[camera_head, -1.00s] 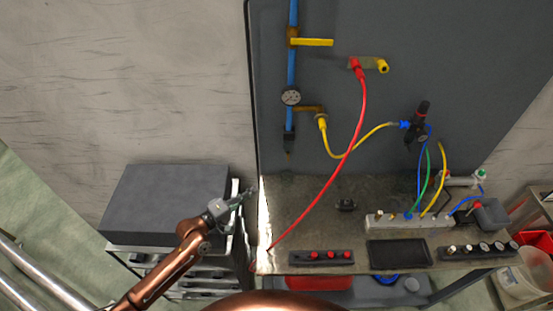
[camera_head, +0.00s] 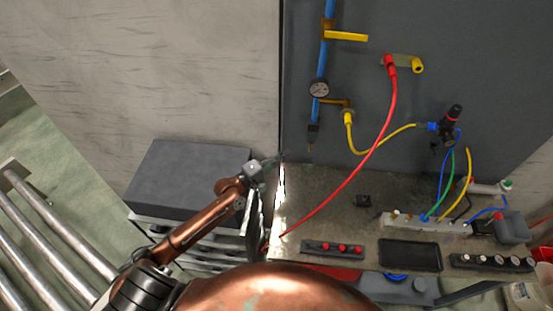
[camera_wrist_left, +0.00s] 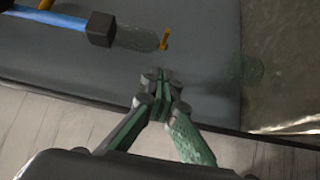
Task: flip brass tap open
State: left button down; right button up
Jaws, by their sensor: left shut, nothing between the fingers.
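The brass tap (camera_head: 328,27) sits on the blue pipe (camera_head: 321,62) high on the grey panel. Its yellow lever (camera_head: 347,37) sticks out sideways to the right, across the pipe. My left gripper (camera_head: 283,157) is at the panel's left edge, well below and left of the tap, and touches nothing that I can see. In the left wrist view its fingers (camera_wrist_left: 160,78) are together and empty. That view also shows the black lower end (camera_wrist_left: 100,29) of the blue pipe and a small brass tip (camera_wrist_left: 165,40). My right gripper is not in view.
A round gauge (camera_head: 319,89) and a yellow hose (camera_head: 368,151) are below the tap. A red hose (camera_head: 375,145) hangs across the panel. The bench (camera_head: 315,195) holds several fittings. A dark grey cabinet (camera_head: 185,178) stands left of the panel.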

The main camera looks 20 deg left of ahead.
pick_arm(q)
jog(key=w+d+p, duration=0.2)
jog(key=w+d, duration=0.2)
jog(key=d, duration=0.1)
jog(key=shift+d, duration=0.25)
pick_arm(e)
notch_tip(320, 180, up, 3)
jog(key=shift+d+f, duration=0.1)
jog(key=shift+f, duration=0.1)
pick_arm(q)
jog(key=shift+w+d, duration=0.1)
jog(key=shift+d, duration=0.1)
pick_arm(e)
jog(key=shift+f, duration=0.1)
